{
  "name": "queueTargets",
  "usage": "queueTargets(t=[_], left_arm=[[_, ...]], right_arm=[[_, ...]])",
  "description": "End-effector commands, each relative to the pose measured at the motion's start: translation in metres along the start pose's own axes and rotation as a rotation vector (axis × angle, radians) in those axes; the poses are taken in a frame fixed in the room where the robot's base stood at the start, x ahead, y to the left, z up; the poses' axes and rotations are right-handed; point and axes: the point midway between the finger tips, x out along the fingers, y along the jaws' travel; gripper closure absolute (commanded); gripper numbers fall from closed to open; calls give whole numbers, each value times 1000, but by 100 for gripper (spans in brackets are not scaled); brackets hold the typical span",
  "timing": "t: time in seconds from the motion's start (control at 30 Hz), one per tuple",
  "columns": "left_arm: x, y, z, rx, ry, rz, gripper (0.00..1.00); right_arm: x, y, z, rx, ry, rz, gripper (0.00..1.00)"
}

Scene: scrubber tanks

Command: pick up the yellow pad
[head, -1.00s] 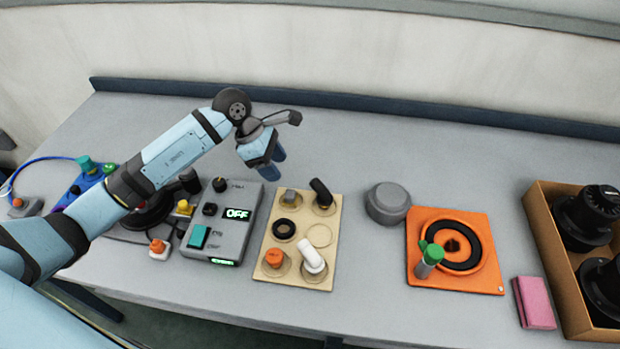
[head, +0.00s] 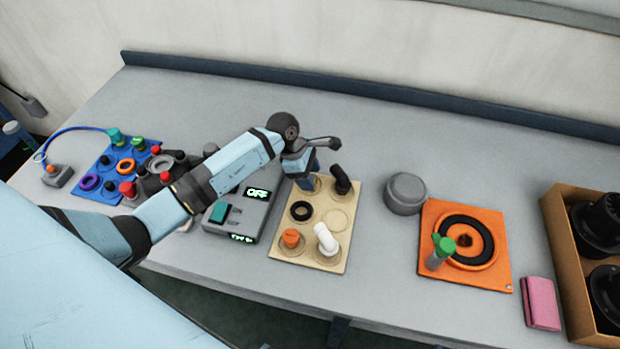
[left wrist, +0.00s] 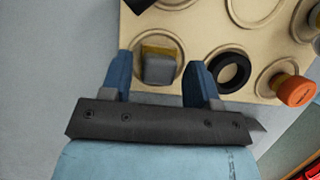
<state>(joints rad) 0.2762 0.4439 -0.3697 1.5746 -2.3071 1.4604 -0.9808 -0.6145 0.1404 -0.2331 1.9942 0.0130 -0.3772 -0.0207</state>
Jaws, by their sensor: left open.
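In the left wrist view a grey block with a yellow strip along its far edge, which looks like the yellow pad (left wrist: 161,50), sits in a round recess of the beige board (left wrist: 183,15). My left gripper (left wrist: 158,80) is open, with one blue finger on each side of the block's near end; I cannot tell how far above it they are. In the head view my left gripper (head: 305,176) is over the far left corner of the beige board (head: 283,252) and mostly hides the pad. My right gripper is not in view.
The board also holds a black ring (head: 301,211), an orange knob (head: 291,239), a white peg (head: 326,240) and a black peg (head: 342,180). The grey control box (head: 236,214) stands just left. A grey cylinder (head: 405,193) stands to the right.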

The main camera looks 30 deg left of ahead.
Motion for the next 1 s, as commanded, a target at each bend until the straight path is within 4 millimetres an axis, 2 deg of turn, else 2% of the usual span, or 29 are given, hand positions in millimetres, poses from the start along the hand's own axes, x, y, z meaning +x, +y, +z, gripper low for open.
queueTargets(t=[0.13,0.37,0.5,0.53,0.83,1.0], left_arm=[[13,0,1,0,-1,0,45],[14,0,0,1,0,2,45],[14,0,0,1,0,2,77],[14,0,0,1,0,2,81],[13,0,1,1,0,2,81],[4,1,4,3,0,4,81]], right_arm=[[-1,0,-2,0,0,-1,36],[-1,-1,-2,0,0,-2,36],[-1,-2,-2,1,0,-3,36],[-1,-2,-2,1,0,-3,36],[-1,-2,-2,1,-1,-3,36],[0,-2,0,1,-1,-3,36]])
